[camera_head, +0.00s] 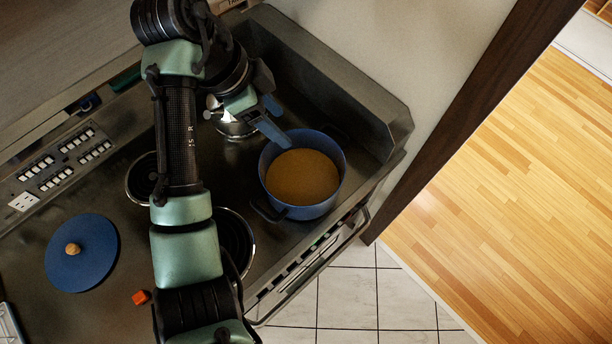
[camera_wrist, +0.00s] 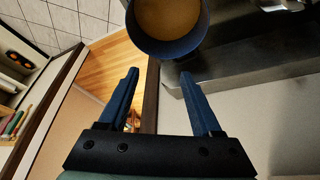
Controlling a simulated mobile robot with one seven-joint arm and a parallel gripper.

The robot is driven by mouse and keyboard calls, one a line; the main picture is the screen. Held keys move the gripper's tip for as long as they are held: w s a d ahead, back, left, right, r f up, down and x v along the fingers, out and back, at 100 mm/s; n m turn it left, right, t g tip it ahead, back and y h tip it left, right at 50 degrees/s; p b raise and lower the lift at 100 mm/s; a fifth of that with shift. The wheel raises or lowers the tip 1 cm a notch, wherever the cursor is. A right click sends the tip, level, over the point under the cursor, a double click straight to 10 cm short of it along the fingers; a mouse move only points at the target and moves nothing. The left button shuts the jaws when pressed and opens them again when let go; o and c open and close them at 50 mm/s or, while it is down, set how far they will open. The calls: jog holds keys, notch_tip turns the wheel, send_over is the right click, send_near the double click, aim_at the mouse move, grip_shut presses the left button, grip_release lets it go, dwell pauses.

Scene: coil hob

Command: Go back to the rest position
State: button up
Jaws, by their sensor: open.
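My gripper (camera_head: 277,122) is at the back right of the hob, at the far edge of a blue pot (camera_head: 266,180). In the wrist view, its two blue fingers (camera_wrist: 160,75) are spread wide with nothing between them. The pot (camera_wrist: 165,47) shows just beyond the fingertips there. It stands upright, uncovered and full of yellow-brown food. In the head view one finger overlaps the pot's rim; I cannot tell whether they touch. My arm crosses the hob and hides part of it.
A blue lid (camera_head: 92,262) with a wooden knob lies at the left, with a small orange block (camera_head: 141,297) near it. Coil burners (camera_head: 236,240) show beside my arm. A raised metal side panel (camera_head: 345,100) and wall bound the right. The tiled floor (camera_head: 347,298) is clear.

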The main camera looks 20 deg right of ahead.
dwell(0.3)
jog(key=w+d+r+n+t+h+b, duration=0.1)
jog(key=w+d+r+n+t+b, duration=0.1)
jog(key=w+d+r+t, duration=0.3)
jog(key=w+a+r+n+t+b, duration=0.1)
jog(key=w+r+n+t, duration=0.15)
jog(key=r, duration=0.35)
jog(key=w+r+n+t+h+b, duration=0.1)
jog(key=r+n+t, duration=0.1)
jog(key=r+t, duration=0.25)
jog(key=w+a+r+n+t+b, duration=0.1)
jog(key=r+n+t, duration=0.2)
jog(key=r, duration=0.3)
jog(key=s+a+r+n+t+y+b, duration=0.1)
jog(key=s+a+r+n+t+y, duration=0.2)
jog(key=s+a+r+n+t, duration=0.2)
jog(key=s+a+r+n+t+y+b, duration=0.2)
jog(key=s+a+r+n+t, duration=0.3)
jog(key=r, duration=0.9)
jog(key=s+a+t+y, duration=0.1)
jog(key=s+t, duration=0.2)
jog(key=s, duration=0.2)
jog(key=shift+s+a+r, duration=0.15)
jog(key=shift+s+a, duration=0.1)
jog(key=shift+s, duration=0.1)
